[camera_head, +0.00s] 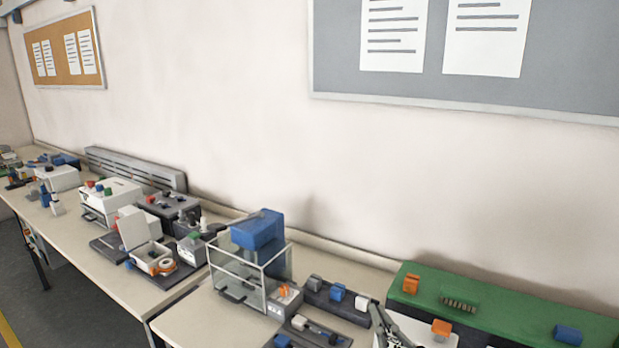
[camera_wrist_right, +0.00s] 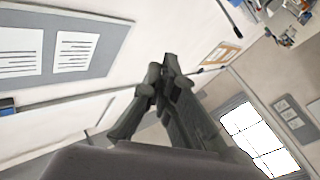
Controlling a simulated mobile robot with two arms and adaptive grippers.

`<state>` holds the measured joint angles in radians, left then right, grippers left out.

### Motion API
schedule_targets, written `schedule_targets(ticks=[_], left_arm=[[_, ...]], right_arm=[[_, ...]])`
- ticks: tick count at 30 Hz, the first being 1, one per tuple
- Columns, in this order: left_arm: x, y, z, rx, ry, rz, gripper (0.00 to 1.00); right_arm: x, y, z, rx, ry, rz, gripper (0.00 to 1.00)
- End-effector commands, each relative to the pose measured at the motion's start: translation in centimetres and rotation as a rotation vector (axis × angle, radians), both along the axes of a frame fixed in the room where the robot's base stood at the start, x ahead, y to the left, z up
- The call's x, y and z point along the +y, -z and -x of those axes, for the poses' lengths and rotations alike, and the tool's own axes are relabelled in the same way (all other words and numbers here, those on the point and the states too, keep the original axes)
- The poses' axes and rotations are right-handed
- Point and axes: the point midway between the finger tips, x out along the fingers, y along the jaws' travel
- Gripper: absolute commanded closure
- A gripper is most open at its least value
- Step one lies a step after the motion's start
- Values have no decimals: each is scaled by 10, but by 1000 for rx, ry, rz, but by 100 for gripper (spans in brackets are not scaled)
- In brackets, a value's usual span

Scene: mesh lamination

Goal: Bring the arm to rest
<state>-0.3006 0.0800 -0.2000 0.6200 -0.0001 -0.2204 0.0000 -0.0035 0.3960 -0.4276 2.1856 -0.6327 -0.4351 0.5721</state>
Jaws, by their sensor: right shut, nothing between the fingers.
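My right gripper (camera_head: 380,316) shows at the bottom edge of the head view, in front of the bench, with only part of it in the picture. In the right wrist view its dark fingers (camera_wrist_right: 162,74) are shut and hold nothing. They point at open space, with the wall beyond. My left gripper is not in view.
Below the right gripper is a bench with a clear-walled box with a blue top (camera_head: 258,230), a green-topped unit (camera_head: 480,300) and small blue and orange blocks. More benches with devices run left along the wall. A grey notice board (camera_head: 560,60) hangs above.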

Motion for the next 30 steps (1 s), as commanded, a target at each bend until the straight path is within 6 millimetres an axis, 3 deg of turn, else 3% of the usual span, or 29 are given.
schedule_targets(ticks=[1,3,6,9,15,23,30], left_arm=[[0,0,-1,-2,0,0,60],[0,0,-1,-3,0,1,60],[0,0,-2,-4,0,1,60],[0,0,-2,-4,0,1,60],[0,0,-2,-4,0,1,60],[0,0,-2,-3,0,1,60],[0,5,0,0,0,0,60]], right_arm=[[-21,32,9,135,93,-37,100],[-47,75,28,325,200,-58,100],[-70,134,67,592,299,-63,100],[-81,176,110,814,341,-56,100],[-85,224,185,1130,346,-30,100],[-79,251,269,1432,290,-1,100],[-76,318,258,1468,286,12,100]])
